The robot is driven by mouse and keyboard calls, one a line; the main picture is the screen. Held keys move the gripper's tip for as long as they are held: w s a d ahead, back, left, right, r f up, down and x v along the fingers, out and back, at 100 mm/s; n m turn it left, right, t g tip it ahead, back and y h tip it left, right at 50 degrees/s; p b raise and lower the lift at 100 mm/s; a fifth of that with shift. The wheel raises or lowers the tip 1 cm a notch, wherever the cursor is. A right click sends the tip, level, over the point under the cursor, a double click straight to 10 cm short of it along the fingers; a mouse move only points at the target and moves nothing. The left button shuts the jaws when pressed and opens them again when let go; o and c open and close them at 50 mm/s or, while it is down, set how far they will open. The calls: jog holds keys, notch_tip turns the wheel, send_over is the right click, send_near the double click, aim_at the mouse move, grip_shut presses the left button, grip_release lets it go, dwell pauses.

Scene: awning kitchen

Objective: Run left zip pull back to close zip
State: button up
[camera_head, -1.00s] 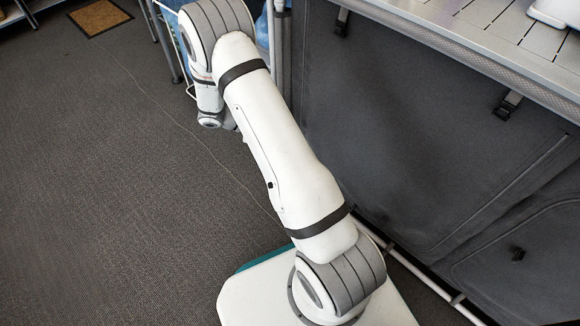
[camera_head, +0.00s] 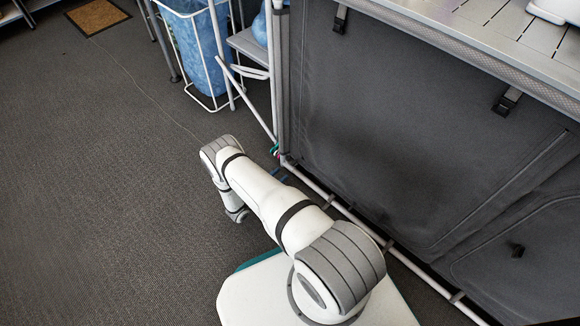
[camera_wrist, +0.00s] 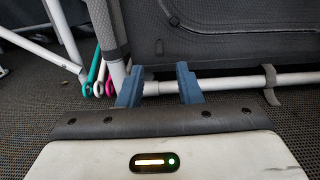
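The dark fabric panel (camera_head: 400,130) hangs under the counter, with a curved seam that looks like a zip line. In the wrist view its lower left part (camera_wrist: 225,50) fills the upper right.
A white rail (camera_head: 345,212) runs along the panel's bottom, with a grey strap (camera_wrist: 270,84) around it. Teal and pink hooks (camera_wrist: 98,72) hang by the left post. A blue bag in a wire stand (camera_head: 198,45) is further left. Open carpet (camera_head: 90,200) lies left.

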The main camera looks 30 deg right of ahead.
aim_at(292, 165)
jog(key=b+x, duration=0.2)
jog(key=x, duration=0.5)
jog(key=shift+c, duration=0.3)
grip_shut()
